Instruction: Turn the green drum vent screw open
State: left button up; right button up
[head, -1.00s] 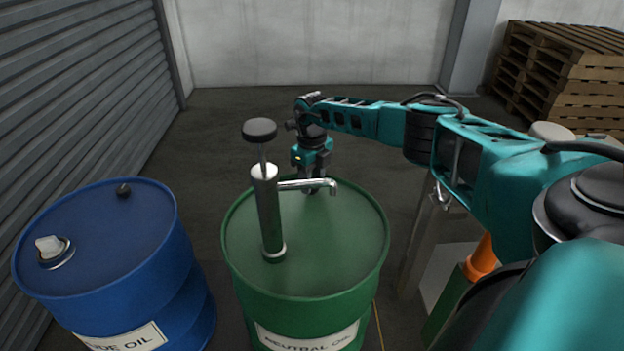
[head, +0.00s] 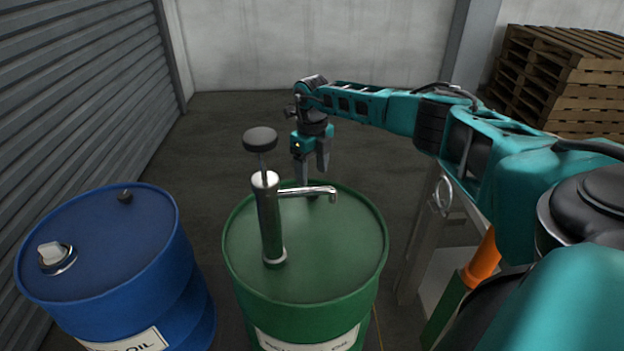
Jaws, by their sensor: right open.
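The green drum (head: 345,262) stands upright in the middle of the head view. A small dark vent screw (head: 313,197) seems to sit at the far side of its lid, partly hidden behind the pump spout. My right gripper (head: 312,176) is above that far rim with its fingers pointing down. Its jaws are open and look empty, a little above the lid and apart from the screw. My left gripper is out of view.
A hand pump (head: 271,225) with a black knob and a spout (head: 308,192) rises from the green lid, close to my right gripper. A blue drum (head: 100,240) stands at left. Wooden pallets (head: 565,80) are stacked at the back right. The floor behind the drums is clear.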

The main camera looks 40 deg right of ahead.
notch_tip(320, 180, up, 8)
jog(key=shift+f+p, duration=0.15)
jog(key=shift+p, duration=0.2)
dwell(0.4)
